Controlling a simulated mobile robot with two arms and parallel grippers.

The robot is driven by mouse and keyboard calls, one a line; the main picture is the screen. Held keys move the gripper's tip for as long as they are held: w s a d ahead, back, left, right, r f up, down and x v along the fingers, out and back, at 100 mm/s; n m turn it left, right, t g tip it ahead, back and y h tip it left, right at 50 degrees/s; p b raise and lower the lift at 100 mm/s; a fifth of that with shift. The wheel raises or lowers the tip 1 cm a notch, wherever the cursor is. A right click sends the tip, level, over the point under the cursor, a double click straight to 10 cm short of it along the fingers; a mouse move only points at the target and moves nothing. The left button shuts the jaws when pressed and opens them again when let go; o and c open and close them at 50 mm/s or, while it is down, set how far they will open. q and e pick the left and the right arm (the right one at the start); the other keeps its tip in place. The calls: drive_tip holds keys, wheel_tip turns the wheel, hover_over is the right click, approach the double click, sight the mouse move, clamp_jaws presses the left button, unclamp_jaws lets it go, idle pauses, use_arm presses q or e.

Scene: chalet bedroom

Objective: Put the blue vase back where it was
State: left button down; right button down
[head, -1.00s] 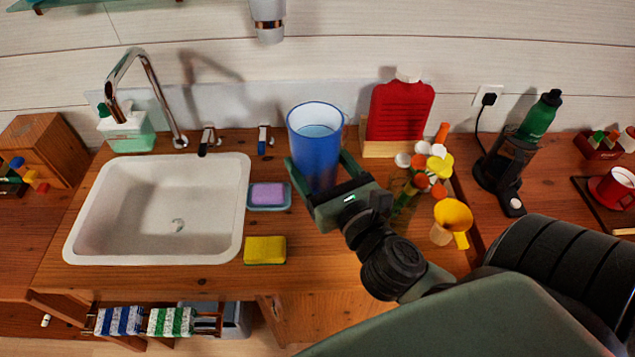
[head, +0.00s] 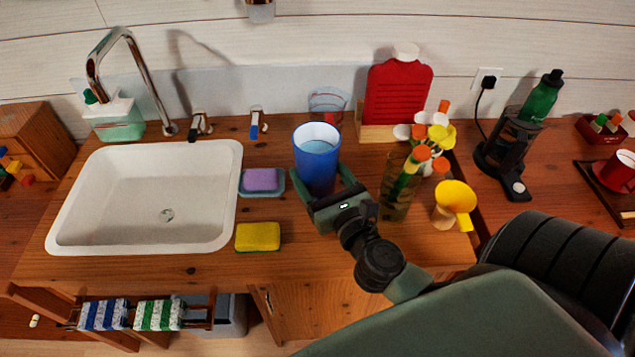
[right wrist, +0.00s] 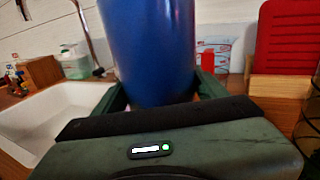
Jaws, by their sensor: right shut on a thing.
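The blue vase (head: 316,165) is upright on the right part of the wooden counter in the head view, to the right of the soap dish. Its open top shows a pale blue inside. My right gripper (head: 331,192) is shut around its lower part. The fingers sit on both sides of the vase in the right wrist view, where the blue wall (right wrist: 150,45) fills the middle. The base is hidden by the gripper, so I cannot tell whether it touches the counter. My left gripper is not in view.
A clear glass (head: 328,103) stands behind the vase. A flower-filled glass vase (head: 398,190) and yellow funnel (head: 455,200) are close on the right. A red hot-water bottle (head: 397,93) stands behind. Left are a purple soap (head: 260,179), yellow sponge (head: 258,237) and sink (head: 60,225).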

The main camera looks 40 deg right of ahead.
drive_tip(key=shift+f, duration=0.55)
drive_tip(key=shift+f+b, duration=1.05)
drive_tip(key=shift+f, duration=0.7)
drive_tip(key=shift+f, duration=0.1)
drive_tip(key=c, duration=0.6)
unclamp_jaws()
drive_tip(key=shift+f, duration=0.2)
drive_tip(key=o, duration=0.5)
drive_tip(key=shift+c, duration=0.2)
drive_tip(key=shift+r, duration=0.15)
